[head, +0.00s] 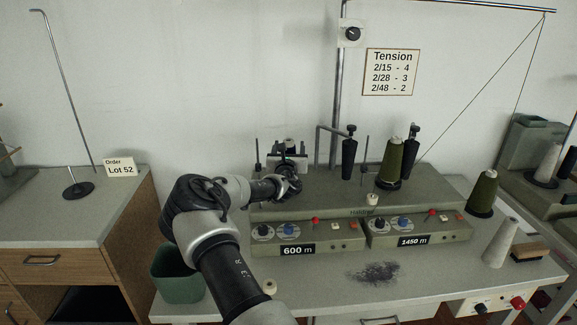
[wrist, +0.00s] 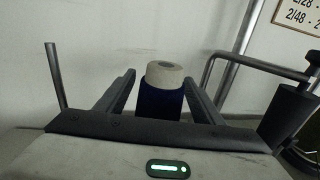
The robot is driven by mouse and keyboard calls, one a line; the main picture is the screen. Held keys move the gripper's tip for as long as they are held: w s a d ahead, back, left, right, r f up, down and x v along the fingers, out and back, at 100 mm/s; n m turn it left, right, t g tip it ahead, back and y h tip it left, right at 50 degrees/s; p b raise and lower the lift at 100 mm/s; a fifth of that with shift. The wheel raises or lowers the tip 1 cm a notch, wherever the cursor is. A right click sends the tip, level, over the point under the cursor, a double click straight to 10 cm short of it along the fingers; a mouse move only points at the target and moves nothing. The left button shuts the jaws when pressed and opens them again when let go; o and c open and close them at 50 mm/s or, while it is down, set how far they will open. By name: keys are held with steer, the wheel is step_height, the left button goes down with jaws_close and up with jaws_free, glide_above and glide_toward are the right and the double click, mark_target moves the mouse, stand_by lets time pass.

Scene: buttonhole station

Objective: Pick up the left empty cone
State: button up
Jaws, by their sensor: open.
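My gripper (head: 287,160) is at the left end of the winder (head: 330,183), mostly hiding what stands there. In the wrist view my gripper (wrist: 160,92) is open, with one finger on each side of a cone (wrist: 165,75). That cone has a pale top and a dark blue lower part, so it does not look bare. It stands upright, and its base is hidden behind the gripper body. I cannot tell whether either finger touches it. A bare grey-white cone (head: 500,243) stands on the table at the right.
A green cone (head: 394,161) stands on the winder, another (head: 484,191) on the table. Black holders (head: 349,155) rise behind. A brush (head: 526,252) lies at right, dark fluff (head: 374,272) at front. A green bin (head: 176,276) is at left. The table front is mostly clear.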

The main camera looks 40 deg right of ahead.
steer(key=c, duration=1.4)
steer(key=shift+r, duration=0.15)
